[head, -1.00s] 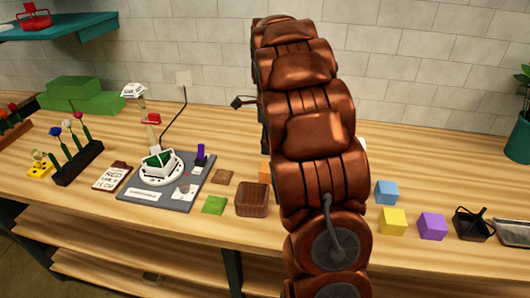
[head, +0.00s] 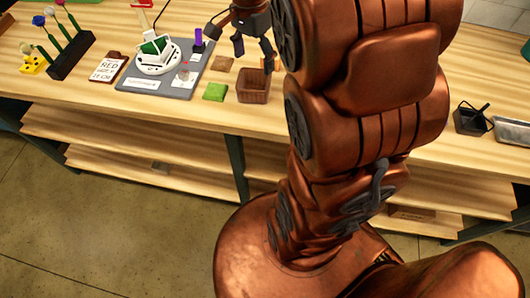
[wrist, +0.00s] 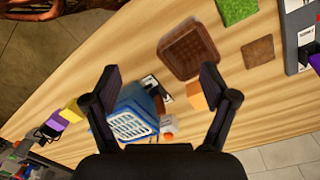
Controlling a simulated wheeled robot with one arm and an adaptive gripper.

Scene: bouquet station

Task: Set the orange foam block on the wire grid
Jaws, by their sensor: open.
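The orange foam block (wrist: 197,96) sits on the wooden table in the wrist view, between my finger lines and close to the right finger. My gripper (wrist: 160,76) is open and empty above the table, its fingers wide apart. It also shows in the head view (head: 253,48), above the table just behind the brown box. A white wire grid (wrist: 133,125) shows in the wrist view with a blue body around or under it, left of the orange block; the left finger overlaps its edge. My arm hides the block and grid in the head view.
A brown open box (head: 253,88) stands near the front edge, with a green square (head: 215,92) and brown square (head: 222,64) to its left. A grey board (head: 178,85) lies further left. A black holder (head: 470,118) and metal tray (head: 512,132) are right.

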